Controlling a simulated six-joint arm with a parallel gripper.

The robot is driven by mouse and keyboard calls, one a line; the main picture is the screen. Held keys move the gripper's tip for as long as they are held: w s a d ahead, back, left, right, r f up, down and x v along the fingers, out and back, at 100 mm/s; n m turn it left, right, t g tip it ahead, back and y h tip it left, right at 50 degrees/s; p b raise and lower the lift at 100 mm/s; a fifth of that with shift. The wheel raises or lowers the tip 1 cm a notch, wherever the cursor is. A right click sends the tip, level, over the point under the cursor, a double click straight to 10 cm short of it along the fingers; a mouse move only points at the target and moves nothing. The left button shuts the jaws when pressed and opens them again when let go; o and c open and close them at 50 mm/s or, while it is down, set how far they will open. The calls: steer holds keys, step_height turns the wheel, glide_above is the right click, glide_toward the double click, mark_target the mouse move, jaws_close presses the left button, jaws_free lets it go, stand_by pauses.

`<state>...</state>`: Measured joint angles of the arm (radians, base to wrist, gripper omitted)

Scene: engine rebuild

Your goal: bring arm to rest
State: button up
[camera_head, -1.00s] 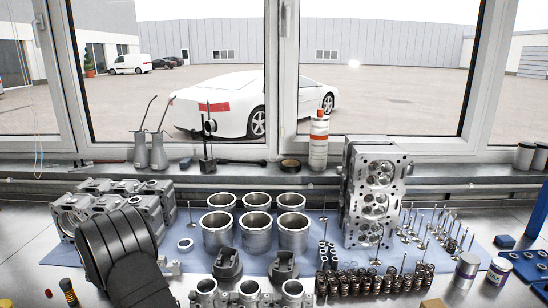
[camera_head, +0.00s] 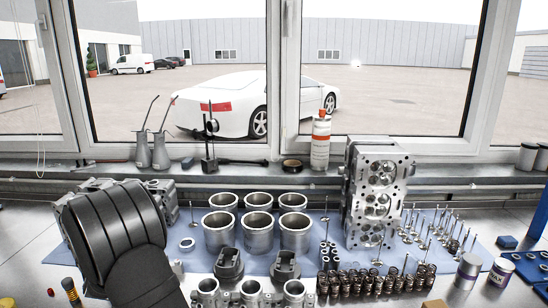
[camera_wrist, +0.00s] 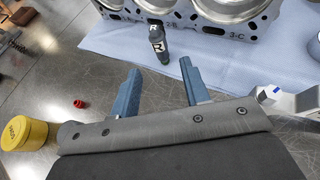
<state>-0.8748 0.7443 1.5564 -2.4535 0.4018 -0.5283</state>
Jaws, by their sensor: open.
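My gripper (camera_wrist: 160,82) shows in the wrist view with its two blue fingers spread apart and nothing between them. It is over the bare grey bench top, near the edge of a pale blue cloth (camera_wrist: 230,72). In the head view my dark arm fills the lower left and covers much of the engine block (camera_head: 172,203); the gripper's fingers are not visible there.
A yellow tin (camera_wrist: 28,133) and a small red part (camera_wrist: 79,103) lie left of the fingers. In the head view, cylinder liners (camera_head: 257,236), a cylinder head (camera_head: 375,205), and several valves and springs (camera_head: 375,285) crowd the middle and right. Windows stand behind.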

steer(key=shift+s+d+r, duration=0.25)
steer(key=shift+s+d, duration=0.15)
steer(key=shift+s, duration=0.15)
steer(key=x, duration=1.2)
steer(key=shift+w+a+f, duration=0.1)
steer(key=shift+a+f, duration=0.1)
steer(key=shift+f, duration=0.15)
step_height(320, 180, up, 10)
steer(key=shift+f, duration=0.15)
step_height(320, 180, up, 20)
steer(key=shift+d, duration=0.4)
steer(key=shift+w+f, duration=0.1)
steer(key=shift+w, duration=0.05)
